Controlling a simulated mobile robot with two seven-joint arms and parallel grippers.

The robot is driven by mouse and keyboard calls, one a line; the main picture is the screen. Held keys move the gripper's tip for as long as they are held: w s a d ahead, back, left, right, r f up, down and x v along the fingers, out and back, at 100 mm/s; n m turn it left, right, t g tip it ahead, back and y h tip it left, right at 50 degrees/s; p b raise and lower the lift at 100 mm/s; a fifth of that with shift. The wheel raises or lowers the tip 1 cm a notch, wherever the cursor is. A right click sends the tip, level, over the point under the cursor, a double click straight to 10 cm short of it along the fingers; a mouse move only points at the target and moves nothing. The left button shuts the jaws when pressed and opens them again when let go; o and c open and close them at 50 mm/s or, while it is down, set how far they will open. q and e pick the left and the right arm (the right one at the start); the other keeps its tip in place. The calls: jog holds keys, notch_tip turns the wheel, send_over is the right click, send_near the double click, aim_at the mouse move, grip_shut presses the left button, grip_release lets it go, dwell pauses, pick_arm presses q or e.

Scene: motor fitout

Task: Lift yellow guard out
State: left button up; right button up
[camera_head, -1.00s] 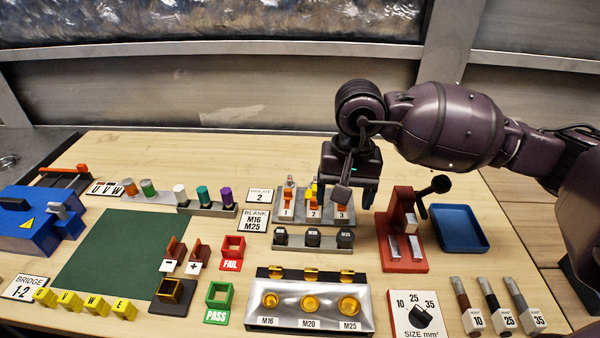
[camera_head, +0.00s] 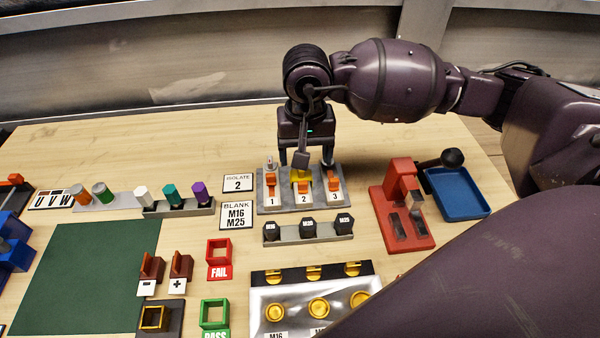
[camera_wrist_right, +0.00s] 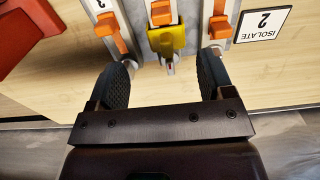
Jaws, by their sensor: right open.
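The yellow guard (camera_head: 300,175) sits at switch 2 on the grey switch block (camera_head: 264,207), behind that switch's orange lever. It also shows in the right wrist view (camera_wrist_right: 167,40), below the orange lever (camera_wrist_right: 161,14). My right gripper (camera_head: 306,163) is over the back edge of the block. In the right wrist view its two fingers (camera_wrist_right: 161,75) are spread wide, one on each side of the guard, with nothing between them touching. My left gripper is not in view.
Black blanking plugs (camera_head: 308,230) stand in a row in front of the switch block. A red tool stand (camera_head: 404,205) and a blue tray (camera_head: 458,194) are to the right. The ISOLATE 2 card (camera_head: 238,183) lies to the left. Bare table lies behind the block.

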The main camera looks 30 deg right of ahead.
aim_at(301, 175)
jog(key=shift+w+a+f, duration=0.1)
jog(key=shift+a+f, duration=0.1)
jog(key=shift+f, duration=1.15)
jog(key=shift+w+a+f, duration=0.1)
jog(key=shift+a+f, duration=0.05)
jog(key=shift+f, duration=1.15)
jog(key=c, duration=0.9)
